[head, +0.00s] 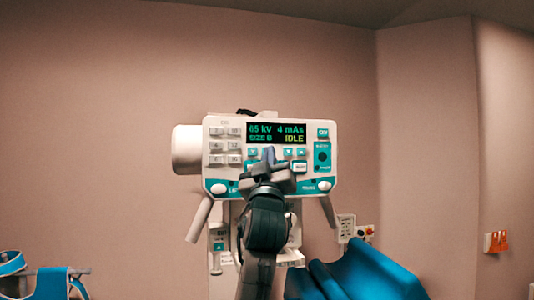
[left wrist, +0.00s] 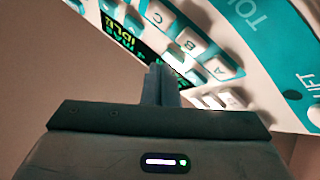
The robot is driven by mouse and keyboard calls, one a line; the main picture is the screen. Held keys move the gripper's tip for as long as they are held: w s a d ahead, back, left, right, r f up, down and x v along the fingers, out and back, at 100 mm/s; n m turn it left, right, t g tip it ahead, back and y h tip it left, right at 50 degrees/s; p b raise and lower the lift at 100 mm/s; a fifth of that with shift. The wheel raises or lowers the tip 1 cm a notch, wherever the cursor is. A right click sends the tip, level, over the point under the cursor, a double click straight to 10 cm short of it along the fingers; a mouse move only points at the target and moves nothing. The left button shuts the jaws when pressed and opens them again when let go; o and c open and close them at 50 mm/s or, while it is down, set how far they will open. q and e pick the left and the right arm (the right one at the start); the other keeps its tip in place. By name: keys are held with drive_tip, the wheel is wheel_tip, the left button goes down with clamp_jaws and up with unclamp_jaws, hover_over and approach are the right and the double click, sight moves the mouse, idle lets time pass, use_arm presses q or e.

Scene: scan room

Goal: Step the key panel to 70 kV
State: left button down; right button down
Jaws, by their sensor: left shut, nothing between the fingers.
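The key panel (head: 215,170) is a white and teal unit on the wall side, facing me. Its display (head: 277,132) reads 65 kV, 4 mAs, SIZE B and IDLE. Small teal arrow keys sit just below the display. My left gripper (head: 268,155) is shut and empty, its tips in front of the panel just under the display, covering some keys. In the left wrist view its closed fingers (left wrist: 160,82) point at the panel, over the edge of the display (left wrist: 130,38). White lettered keys (left wrist: 191,42) show beside them. I cannot tell whether the tips touch a key.
A white cylinder (head: 187,150) sticks out at the panel's left. Handles (head: 199,220) hang below it on both sides. Blue padded furniture (head: 365,272) stands at lower right and a blue strapped item (head: 50,283) at lower left. A wall socket plate (head: 346,228) is behind.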

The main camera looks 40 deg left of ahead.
use_arm(q)
drive_tip(key=shift+s+d, duration=0.35)
drive_tip(key=shift+d, duration=0.1)
drive_tip(key=s+d, duration=0.3)
drive_tip(key=shift+s+d, duration=0.1)
drive_tip(key=shift+d, duration=0.25)
idle(2.5)
drive_tip(key=s+d+m+h, duration=0.1)
drive_tip(key=m+h, duration=0.2)
drive_tip(key=s+m+h, duration=0.1)
drive_tip(key=m+h, duration=0.2)
drive_tip(key=m, duration=0.1)
drive_tip(key=d+m+h, duration=0.1)
drive_tip(key=m+h, duration=0.2)
drive_tip(key=shift+s+d+r+m, duration=0.15)
drive_tip(key=shift+s+d+m, duration=0.15)
drive_tip(key=shift+s, duration=0.1)
